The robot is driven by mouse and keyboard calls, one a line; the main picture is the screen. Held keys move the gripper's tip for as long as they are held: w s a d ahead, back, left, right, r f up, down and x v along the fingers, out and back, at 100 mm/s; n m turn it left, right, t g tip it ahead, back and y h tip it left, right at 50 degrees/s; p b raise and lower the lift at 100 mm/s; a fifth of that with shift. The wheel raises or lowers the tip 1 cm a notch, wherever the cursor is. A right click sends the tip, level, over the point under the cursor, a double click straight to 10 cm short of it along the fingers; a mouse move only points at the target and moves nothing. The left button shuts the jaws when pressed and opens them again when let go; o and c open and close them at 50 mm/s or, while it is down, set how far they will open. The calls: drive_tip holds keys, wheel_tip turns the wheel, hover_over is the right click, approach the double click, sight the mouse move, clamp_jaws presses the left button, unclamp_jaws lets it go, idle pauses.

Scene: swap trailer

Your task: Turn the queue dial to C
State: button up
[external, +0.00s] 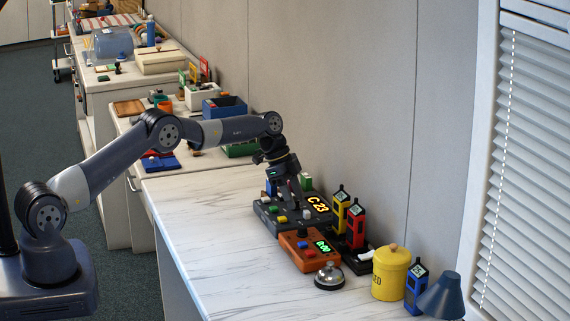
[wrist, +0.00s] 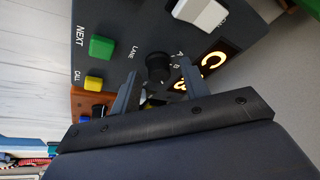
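The queue panel (external: 268,219) is a dark grey box on the white counter. Its lit display (external: 318,204) reads "C 23". In the wrist view, the black round queue dial (wrist: 158,68) stands on the panel beside the word LANE, with small letters along its right side. The lit C (wrist: 212,62) shows further right. My gripper (wrist: 160,84) is open and points at the panel, with one finger on each side of the dial's near side. I cannot tell whether the fingers touch the dial. The dial's pointer is not clear. In the external view my gripper (external: 297,204) hides the dial.
A green NEXT button (wrist: 101,47), yellow CALL button (wrist: 94,82) and white rocker (wrist: 200,11) are near the dial. An orange timer box (external: 297,259), silver bell (external: 329,276), yellow canister (external: 390,273) and handheld units (external: 356,225) stand close by. The counter's left side is clear.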

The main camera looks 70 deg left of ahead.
drive_tip(key=shift+o, duration=0.2)
drive_tip(key=v, duration=1)
drive_tip(key=shift+r+b, duration=0.3)
drive_tip(key=shift+r, duration=0.1)
drive_tip(key=shift+a+f, duration=0.1)
drive_tip(key=x, duration=1)
drive_tip(key=shift+f+p, duration=0.3)
drive_tip(key=shift+f, duration=0.1)
drive_tip(key=shift+r, duration=0.1)
